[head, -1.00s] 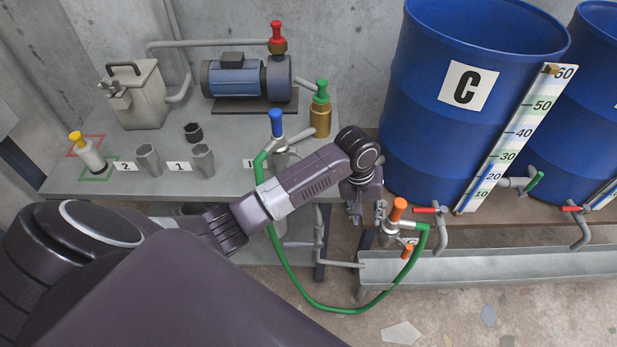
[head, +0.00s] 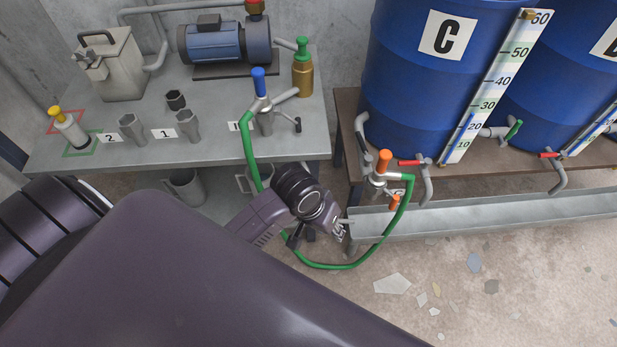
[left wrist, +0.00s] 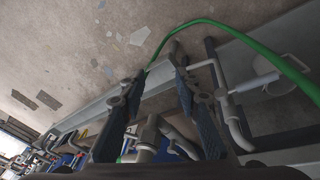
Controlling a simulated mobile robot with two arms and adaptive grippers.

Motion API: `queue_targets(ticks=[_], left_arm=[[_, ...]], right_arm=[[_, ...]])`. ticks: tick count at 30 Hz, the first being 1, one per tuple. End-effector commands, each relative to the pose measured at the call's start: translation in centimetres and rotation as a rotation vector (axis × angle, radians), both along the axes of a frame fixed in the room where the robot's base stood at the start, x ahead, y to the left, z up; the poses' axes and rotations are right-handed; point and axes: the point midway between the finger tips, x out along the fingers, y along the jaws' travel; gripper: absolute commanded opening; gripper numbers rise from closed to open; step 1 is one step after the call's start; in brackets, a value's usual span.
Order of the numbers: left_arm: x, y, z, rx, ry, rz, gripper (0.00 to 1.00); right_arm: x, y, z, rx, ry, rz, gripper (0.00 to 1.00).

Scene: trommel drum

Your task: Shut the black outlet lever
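A small dark-tipped lever (head: 297,124) sits on the grey pipe fitting under the blue-topped valve (head: 259,84) at the bench's right edge. It may be the black outlet lever; I cannot tell its position for certain. My left gripper (head: 318,234) is in front of the bench, below and apart from this fitting, and left of the orange-topped valve (head: 384,163). In the left wrist view its two fingers (left wrist: 160,70) are spread with nothing between them. My right gripper is not in view.
A green hose (head: 340,266) loops between the blue-topped and orange-topped valves, passing close to my left gripper. A metal trough (head: 480,222) and blue barrel C (head: 405,110) stand right. Red-handled taps (head: 412,162) overhang the trough. The floor (head: 450,285) in front is open.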

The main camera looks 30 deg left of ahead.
Motion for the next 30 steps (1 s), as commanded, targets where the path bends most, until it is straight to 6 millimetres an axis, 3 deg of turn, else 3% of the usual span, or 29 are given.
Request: queue_targets(ticks=[9,24,28,30], left_arm=[[-4.3,1.7,0.5,0.06,-0.043,-0.066,0.3],[-5.4,2.5,0.5,0.088,-0.057,-0.087,0.3],[-5.4,2.6,0.0,0.089,-0.053,-0.087,0.17],[-5.2,2.7,-1.3,0.091,-0.046,-0.085,0.09]], right_arm=[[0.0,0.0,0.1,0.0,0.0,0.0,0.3],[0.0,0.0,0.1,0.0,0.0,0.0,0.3],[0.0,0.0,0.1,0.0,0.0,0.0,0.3],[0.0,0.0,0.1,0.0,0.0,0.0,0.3]])
